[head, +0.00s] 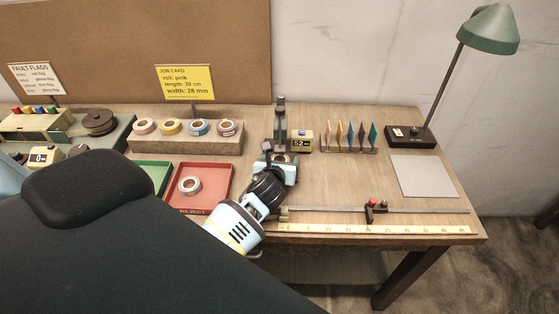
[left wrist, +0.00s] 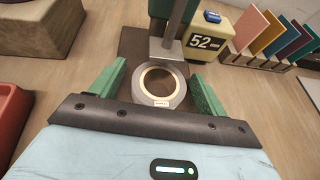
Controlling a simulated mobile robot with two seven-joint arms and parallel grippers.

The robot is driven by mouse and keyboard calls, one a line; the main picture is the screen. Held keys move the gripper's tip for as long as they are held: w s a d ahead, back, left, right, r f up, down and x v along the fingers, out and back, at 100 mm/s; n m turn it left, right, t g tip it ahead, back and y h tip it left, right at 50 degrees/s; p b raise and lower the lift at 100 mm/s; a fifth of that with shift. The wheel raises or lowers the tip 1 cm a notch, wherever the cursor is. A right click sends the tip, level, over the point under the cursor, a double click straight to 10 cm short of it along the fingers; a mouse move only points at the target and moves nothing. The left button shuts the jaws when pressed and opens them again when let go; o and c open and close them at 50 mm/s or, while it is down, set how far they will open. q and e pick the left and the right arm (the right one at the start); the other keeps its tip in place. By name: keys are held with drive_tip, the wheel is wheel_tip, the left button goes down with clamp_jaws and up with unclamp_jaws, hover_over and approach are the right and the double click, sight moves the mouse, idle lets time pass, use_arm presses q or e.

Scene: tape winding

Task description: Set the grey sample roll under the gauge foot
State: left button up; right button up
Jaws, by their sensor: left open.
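The grey sample roll (left wrist: 160,101) lies flat at the gauge, its label towards me in the left wrist view. The gauge foot (left wrist: 166,49) is a grey block at the roll's far rim; I cannot tell whether it touches the roll. The green gauge (head: 281,122) stands mid-table in the head view, with its display box (left wrist: 206,42) reading 52. My left gripper (left wrist: 157,90) is open, one green finger on each side of the roll, with small gaps. In the head view my left gripper (head: 283,161) largely hides the roll. My right gripper is not in view.
Coloured cards in a rack (head: 349,149) stand right of the gauge. A grey block (head: 180,144) with several tape rolls and a red tray (head: 217,172) holding one roll are left. A ruler (head: 390,229) and rail line the front edge. A lamp (head: 490,30) is back right.

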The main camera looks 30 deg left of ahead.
use_arm(q)
drive_tip(key=shift+r, duration=0.1)
drive_tip(key=shift+s+r, duration=0.15)
drive_tip(key=p+v, duration=0.1)
drive_tip(key=v, duration=0.9)
drive_tip(key=shift+d, duration=0.1)
drive_tip(key=shift+p+v, duration=0.3)
drive_tip(key=shift+v, duration=0.55)
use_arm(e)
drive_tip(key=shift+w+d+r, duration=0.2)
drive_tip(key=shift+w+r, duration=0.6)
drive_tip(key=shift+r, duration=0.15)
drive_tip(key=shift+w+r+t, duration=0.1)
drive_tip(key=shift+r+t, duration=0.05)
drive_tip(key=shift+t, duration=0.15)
